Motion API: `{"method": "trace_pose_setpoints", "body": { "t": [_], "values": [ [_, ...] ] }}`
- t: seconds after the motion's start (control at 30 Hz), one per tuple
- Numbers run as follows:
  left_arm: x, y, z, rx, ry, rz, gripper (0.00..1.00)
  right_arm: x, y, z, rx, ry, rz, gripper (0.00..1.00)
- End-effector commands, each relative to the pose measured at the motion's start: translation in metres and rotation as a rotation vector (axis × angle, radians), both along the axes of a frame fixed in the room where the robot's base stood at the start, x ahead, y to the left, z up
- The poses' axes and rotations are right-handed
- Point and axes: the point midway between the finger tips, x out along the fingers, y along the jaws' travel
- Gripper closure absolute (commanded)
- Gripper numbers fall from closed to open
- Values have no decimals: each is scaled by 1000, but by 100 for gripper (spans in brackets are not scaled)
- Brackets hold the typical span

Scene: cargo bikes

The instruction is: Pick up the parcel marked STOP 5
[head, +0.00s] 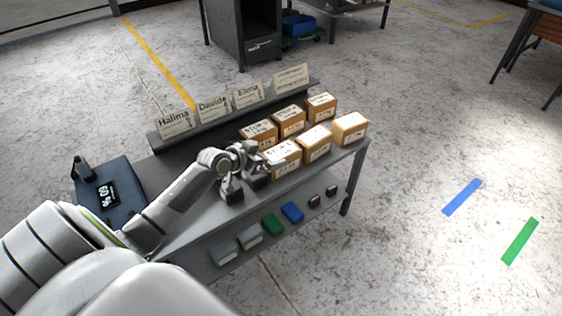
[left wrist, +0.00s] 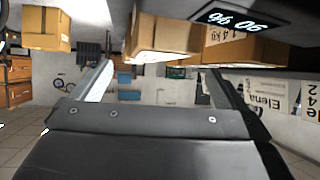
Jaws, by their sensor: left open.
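Several tan parcels stand in two rows on the grey bench. In the head view, the front row has a left parcel (head: 285,160), a middle parcel (head: 314,144) and a right parcel (head: 349,128). Behind are a left (head: 258,134), a middle (head: 288,121) and a right parcel (head: 321,106). Their top markings are too small to tell surely which one reads STOP 5. My left gripper (head: 244,187) is open and empty, beside the front-left parcel. In the left wrist view, a parcel (left wrist: 160,36) shows beyond the open fingers (left wrist: 160,88). My right gripper is out of view.
Name cards for Halima (head: 174,123), Davide (head: 213,107) and Elena (head: 248,94), plus another, stand on a raised ledge behind. A dark scale with a lit display (head: 102,194) sits at the bench's left. The lower shelf (head: 205,273) holds several small items.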

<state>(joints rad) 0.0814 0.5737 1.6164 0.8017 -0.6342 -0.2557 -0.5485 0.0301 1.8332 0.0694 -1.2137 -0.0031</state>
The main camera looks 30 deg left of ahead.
Motion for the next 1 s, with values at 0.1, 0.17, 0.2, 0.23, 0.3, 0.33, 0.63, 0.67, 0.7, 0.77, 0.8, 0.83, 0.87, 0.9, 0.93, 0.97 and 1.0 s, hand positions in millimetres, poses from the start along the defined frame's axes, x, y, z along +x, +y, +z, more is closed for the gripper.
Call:
{"method": "trace_pose_setpoints", "body": {
  "t": [0.1, 0.17, 0.2, 0.23, 0.3, 0.33, 0.63, 0.67, 0.7, 0.77, 0.8, 0.83, 0.87, 0.9, 0.93, 0.97, 1.0],
  "values": [
    [10, -3, -6, -3, -1, 1, 5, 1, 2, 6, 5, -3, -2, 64],
    [16, -5, -11, -3, 0, 1, 5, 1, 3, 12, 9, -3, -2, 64],
    [21, -6, -13, -3, 0, 1, 5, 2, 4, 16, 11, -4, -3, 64],
    [24, -7, -15, -3, 0, 1, 5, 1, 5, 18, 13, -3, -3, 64],
    [32, -9, -20, -3, 0, 1, 5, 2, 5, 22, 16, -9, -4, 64],
    [35, -9, -21, -2, -1, 1, 5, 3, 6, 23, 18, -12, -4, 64],
    [43, -10, -25, 0, 0, 1, 5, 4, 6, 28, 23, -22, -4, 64],
    [43, -10, -25, 0, 0, 1, 5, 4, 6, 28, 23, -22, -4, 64],
    [43, -10, -25, 0, 0, 1, 5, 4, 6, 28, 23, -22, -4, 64],
    [43, -10, -25, 0, 0, 1, 12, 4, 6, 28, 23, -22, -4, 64],
    [43, -10, -25, 0, 0, 1, 17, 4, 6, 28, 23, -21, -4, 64],
    [43, -10, -25, 0, 0, 1, 21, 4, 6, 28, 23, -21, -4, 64],
    [43, -10, -25, 0, 0, 1, 25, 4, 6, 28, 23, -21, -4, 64],
    [43, -10, -25, 0, 0, 1, 30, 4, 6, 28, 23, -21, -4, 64],
    [43, -10, -25, 0, 0, 1, 34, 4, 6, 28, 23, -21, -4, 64],
    [43, -10, -25, 0, 0, 1, 38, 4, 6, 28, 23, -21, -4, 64],
    [42, -10, -25, 0, 0, 1, 43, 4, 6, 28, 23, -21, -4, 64]
  ]
}}
